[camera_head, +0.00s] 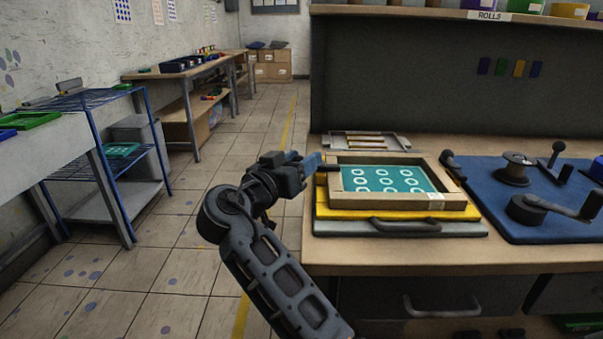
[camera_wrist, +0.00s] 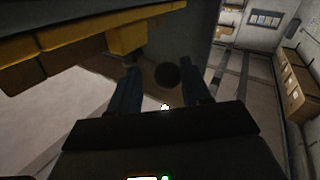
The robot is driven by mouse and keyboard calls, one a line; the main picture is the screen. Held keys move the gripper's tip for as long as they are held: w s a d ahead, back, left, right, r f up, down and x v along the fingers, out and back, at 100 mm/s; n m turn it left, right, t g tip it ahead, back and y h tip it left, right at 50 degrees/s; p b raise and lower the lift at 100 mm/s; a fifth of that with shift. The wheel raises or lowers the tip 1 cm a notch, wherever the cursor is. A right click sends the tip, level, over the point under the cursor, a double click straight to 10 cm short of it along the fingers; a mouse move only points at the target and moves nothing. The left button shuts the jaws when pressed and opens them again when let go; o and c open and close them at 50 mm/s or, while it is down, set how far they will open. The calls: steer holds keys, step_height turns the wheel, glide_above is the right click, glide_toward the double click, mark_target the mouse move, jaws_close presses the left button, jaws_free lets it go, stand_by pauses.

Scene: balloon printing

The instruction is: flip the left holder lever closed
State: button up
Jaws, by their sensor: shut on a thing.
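A wooden-framed teal screen with white rings (camera_head: 385,179) lies on a yellow plate (camera_head: 345,212) over a grey base with a handle. The left holder lever (camera_head: 328,174) is a dark piece at the frame's left edge, mostly hidden by my gripper (camera_head: 314,163). My gripper reaches in from the left and is shut on it. In the wrist view the lever's dark round end (camera_wrist: 167,75) shows between my two fingers (camera_wrist: 163,92), beside a yellow block (camera_wrist: 127,38). The right holder lever (camera_head: 452,166) leans by the frame's right corner. The left lever's exact angle is unclear.
A blue mat (camera_head: 490,215) with a crank and knobs lies to the right. A tray with wooden strips (camera_head: 365,141) sits behind the frame. A dark panel (camera_head: 430,80) stands at the back.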

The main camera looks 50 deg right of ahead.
steer(key=shift+s+d+f+m+g, duration=0.15)
steer(key=shift+d+f+m+g, duration=0.2)
steer(key=shift+g, duration=0.25)
steer(key=o, duration=1)
steer(key=shift+r, duration=0.1)
steer(key=shift+a, duration=0.1)
steer(key=shift+a, duration=0.2)
steer(key=a, duration=0.7)
steer(key=shift+s+a+b, duration=0.15)
steer(key=shift+b, duration=0.25)
steer(key=shift+a, duration=0.1)
